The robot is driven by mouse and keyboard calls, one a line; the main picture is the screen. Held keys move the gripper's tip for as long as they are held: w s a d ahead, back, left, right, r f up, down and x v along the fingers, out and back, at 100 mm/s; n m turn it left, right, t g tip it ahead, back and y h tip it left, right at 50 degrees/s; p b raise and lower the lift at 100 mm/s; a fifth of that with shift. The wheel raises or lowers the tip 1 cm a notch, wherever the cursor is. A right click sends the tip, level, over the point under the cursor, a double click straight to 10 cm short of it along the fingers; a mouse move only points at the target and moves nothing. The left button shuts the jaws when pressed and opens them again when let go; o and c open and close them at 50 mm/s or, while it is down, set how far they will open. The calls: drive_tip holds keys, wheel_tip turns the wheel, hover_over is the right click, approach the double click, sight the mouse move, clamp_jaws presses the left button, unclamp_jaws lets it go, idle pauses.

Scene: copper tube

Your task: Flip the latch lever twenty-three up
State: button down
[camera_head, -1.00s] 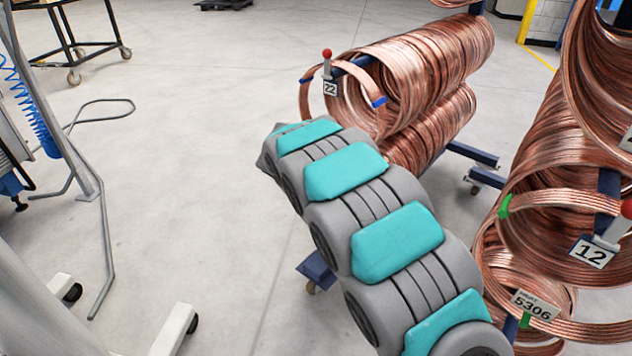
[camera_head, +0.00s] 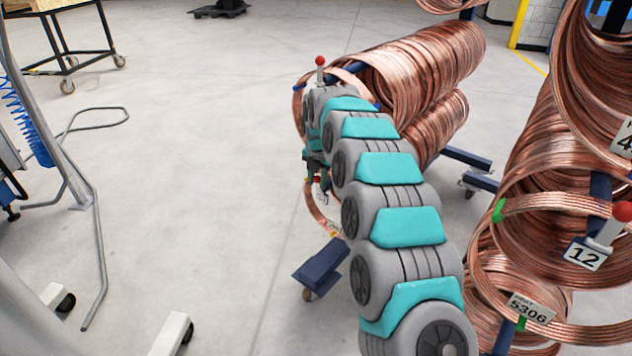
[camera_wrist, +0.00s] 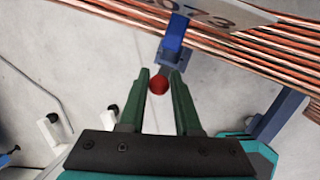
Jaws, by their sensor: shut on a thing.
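The lower latch lever shows in the wrist view as a red ball knob (camera_wrist: 158,85) in front of a blue bracket (camera_wrist: 174,40) at the copper coil. My gripper (camera_wrist: 159,78) has its dark green fingers on either side of the knob and is shut on it. In the head view the same red knob (camera_head: 317,180) shows small at my gripper (camera_head: 316,170), low on the left face of the coil rack. My arm hides much of that face. I cannot read the number of this lever.
Another red-topped lever (camera_head: 320,66) stands upright above my gripper. Copper coils (camera_head: 425,75) lie behind my arm. At the right a nearer rack carries a lever (camera_head: 610,228) with plate 12 (camera_head: 584,255). A blue rack foot (camera_head: 322,268) sticks out below. Open floor lies to the left.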

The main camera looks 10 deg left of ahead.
drive_tip(key=shift+w+a+r+y, duration=0.15)
drive_tip(key=shift+w+y, duration=0.05)
drive_tip(key=shift+y, duration=0.1)
idle(0.4)
drive_tip(key=c, duration=0.8)
unclamp_jaws()
drive_tip(key=shift+g, duration=0.3)
drive_tip(key=shift+c, duration=0.2)
drive_tip(key=shift+o, duration=0.9)
drive_tip(key=v, duration=0.7)
drive_tip(key=shift+r+b, duration=0.3)
drive_tip(key=shift+b, duration=0.15)
drive_tip(key=shift+s, duration=0.2)
